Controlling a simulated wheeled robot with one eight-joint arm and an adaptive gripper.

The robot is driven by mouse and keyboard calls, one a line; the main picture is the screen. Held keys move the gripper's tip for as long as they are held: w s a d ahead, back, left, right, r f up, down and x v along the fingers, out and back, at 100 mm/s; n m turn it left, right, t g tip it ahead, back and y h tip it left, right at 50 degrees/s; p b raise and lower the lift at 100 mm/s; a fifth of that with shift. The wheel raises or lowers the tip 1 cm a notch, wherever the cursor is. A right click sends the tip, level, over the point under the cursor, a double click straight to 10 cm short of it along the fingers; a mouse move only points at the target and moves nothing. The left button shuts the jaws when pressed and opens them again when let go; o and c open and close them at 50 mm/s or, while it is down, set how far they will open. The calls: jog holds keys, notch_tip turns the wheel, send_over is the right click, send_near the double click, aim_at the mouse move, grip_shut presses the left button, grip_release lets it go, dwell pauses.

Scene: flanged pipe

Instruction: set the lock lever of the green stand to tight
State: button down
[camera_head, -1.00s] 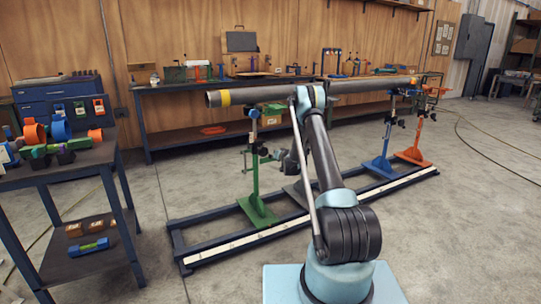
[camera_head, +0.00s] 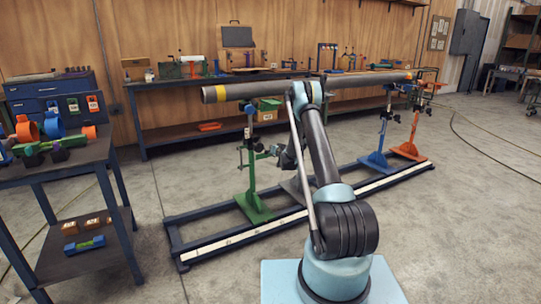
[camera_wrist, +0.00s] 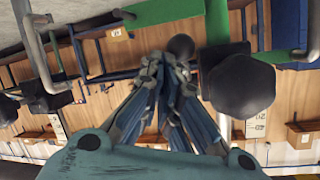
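The green stand (camera_head: 251,172) stands on the dark blue floor rail, under the left end of the long grey pipe (camera_head: 270,90). In the wrist view its green post (camera_wrist: 216,30) runs down from the top, with a large black faceted knob (camera_wrist: 242,87) at right. A round black ball knob (camera_wrist: 181,46), perhaps the lock lever's end, shows just beyond my fingertips. My gripper (camera_wrist: 166,62) has its fingers drawn together, with nothing visible between them. I cannot tell whether they touch the ball. In the head view my gripper is partly hidden behind my arm, right of the stand.
A blue stand (camera_head: 378,150) and an orange stand (camera_head: 411,140) support the pipe further right. A workbench with clamps (camera_head: 60,155) stands at left; a long bench (camera_head: 150,115) stands behind.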

jog(key=s+d+f, duration=0.2)
jog(key=s+d, duration=0.2)
jog(key=s, duration=0.4)
jog(key=shift+s+d, duration=0.25)
jog(key=shift+r, duration=0.15)
